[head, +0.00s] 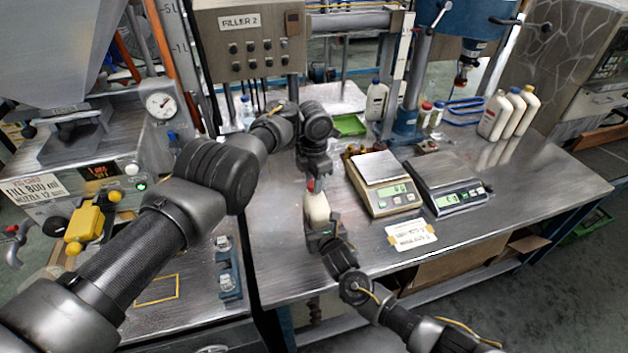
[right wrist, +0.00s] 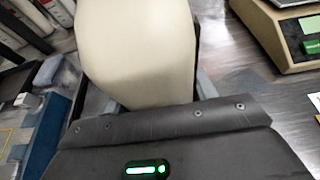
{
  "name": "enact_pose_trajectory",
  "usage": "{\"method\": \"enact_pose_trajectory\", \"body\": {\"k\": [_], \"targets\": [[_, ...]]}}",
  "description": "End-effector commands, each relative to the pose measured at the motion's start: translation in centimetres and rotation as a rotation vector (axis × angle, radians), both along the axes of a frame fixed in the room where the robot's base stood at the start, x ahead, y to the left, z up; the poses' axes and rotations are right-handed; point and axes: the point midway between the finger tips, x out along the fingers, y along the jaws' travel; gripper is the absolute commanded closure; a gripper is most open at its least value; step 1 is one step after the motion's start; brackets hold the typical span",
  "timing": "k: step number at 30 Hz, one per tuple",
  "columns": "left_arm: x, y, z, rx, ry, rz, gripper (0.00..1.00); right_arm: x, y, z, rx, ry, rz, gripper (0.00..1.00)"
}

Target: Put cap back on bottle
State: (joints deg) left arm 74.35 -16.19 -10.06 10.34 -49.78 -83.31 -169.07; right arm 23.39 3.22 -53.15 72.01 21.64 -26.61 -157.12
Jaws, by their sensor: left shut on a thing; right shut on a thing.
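A cream-white bottle (head: 317,208) stands about upright near the front edge of the metal table, left of the scales. My right gripper (head: 321,228) is shut on its lower part. In the right wrist view the bottle (right wrist: 140,50) fills the upper middle, with its top out of frame. My left gripper (head: 314,176) points down from above, right over the bottle's neck, and is shut on a small red cap (head: 316,185). The cap is at the bottle's mouth. Whether it touches the neck or is seated is too small to tell.
Two scales (head: 391,194) (head: 449,190) stand right of the bottle, with a paper label (head: 411,235) in front. Several white bottles (head: 514,112) stand at the back right. A green tray (head: 349,125) lies behind my left gripper. The filling machine (head: 85,180) is at left.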

Motion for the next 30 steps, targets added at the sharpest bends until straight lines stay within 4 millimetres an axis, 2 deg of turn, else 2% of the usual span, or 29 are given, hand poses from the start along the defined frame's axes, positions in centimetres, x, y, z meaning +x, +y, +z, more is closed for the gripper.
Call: {"method": "enact_pose_trajectory", "body": {"k": [1, 6, 14, 24, 30], "targets": [[0.1, 0.1, 0.1, 0.001, -0.003, 0.003, 0.67, -0.1, -0.1, -0.2, -0.002, 0.003, -0.001, 1.00], [0.1, 0.0, 0.1, 0.000, -0.002, 0.004, 0.46, -0.1, -0.1, -0.2, -0.003, 0.004, -0.001, 1.00], [0.1, 0.0, 0.1, 0.000, -0.001, 0.004, 0.46, -0.1, -0.1, -0.2, -0.003, 0.004, -0.001, 1.00], [0.1, 0.0, 3.8, -0.002, -0.001, 0.003, 0.46, -0.1, -0.1, -0.2, -0.004, 0.004, 0.000, 1.00], [0.0, 0.0, 4.5, 0.001, -0.001, 0.004, 0.46, -0.1, -0.1, -0.2, -0.004, 0.004, 0.000, 1.00]]}}
